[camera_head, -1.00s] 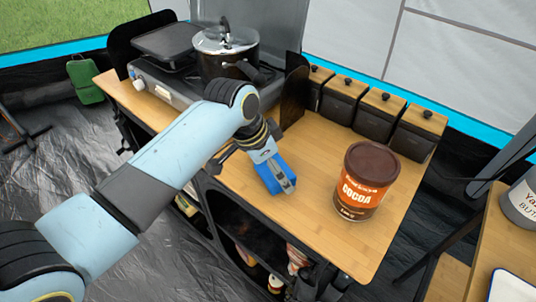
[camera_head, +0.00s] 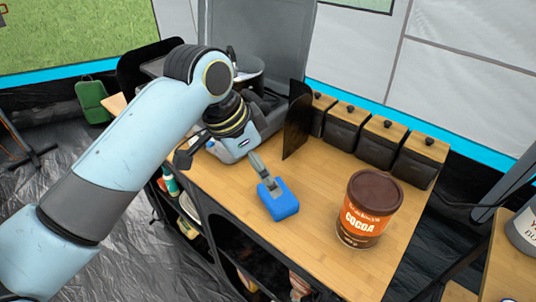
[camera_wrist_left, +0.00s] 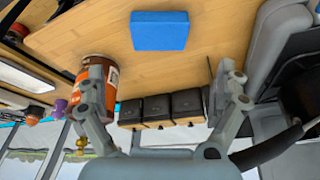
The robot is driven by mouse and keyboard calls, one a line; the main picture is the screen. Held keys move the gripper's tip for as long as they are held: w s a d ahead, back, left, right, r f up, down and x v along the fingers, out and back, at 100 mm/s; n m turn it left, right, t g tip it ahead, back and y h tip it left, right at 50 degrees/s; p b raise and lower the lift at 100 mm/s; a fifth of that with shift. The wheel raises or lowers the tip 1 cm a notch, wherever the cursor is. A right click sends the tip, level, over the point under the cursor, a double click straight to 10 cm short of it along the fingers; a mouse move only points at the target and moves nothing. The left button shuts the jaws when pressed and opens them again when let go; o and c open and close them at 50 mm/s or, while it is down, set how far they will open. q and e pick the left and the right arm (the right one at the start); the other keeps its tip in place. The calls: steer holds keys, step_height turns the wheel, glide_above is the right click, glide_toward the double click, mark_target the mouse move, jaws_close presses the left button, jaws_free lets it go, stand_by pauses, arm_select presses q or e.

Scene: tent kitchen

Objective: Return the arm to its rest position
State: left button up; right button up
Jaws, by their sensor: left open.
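My left arm reaches in from the left in the head view. Its gripper (camera_head: 224,166) is over the counter (camera_head: 320,220) near the stove. The gripper is open and empty, its two fingers spread wide in the left wrist view (camera_wrist_left: 164,74). A blue block, perhaps a sponge (camera_head: 279,203), lies on the counter; one fingertip overlaps it in the head view. In the left wrist view the blue block (camera_wrist_left: 160,32) appears apart from both fingers. My right gripper is not in view.
A cocoa tin (camera_head: 369,210) stands at the counter's right part. Several dark canisters with wooden lids (camera_head: 378,142) line the back edge. A black upright panel (camera_head: 297,122) stands beside the stove. A pot is mostly hidden behind my arm. Counter is clear around the blue block.

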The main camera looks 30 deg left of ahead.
arm_select(q)
steer(key=s+a+r+n+y, duration=0.1)
steer(key=s+a+n, duration=0.15)
steer(key=s, duration=0.65)
steer(key=s+a+r+n+y, duration=0.1)
steer(key=s+n+y, duration=0.15)
steer(key=s, duration=0.55)
steer(key=s+a+f+g+b, duration=0.15)
steer(key=f+b, duration=0.25)
steer(key=f, duration=1.5)
steer(key=s+a+f+b, duration=0.15)
steer(key=f+b, duration=0.35)
steer(key=f, duration=1.3)
steer(key=s+f+g+b, duration=0.1)
steer(key=s+f+b, duration=0.4)
steer(key=s+f, duration=1.3)
step_height(320, 180, down, 2)
steer(key=shift+a+f+n+g+h+b, duration=0.2)
steer(key=shift+n+g+h+b, duration=0.15)
steer(key=shift+n, duration=0.05)
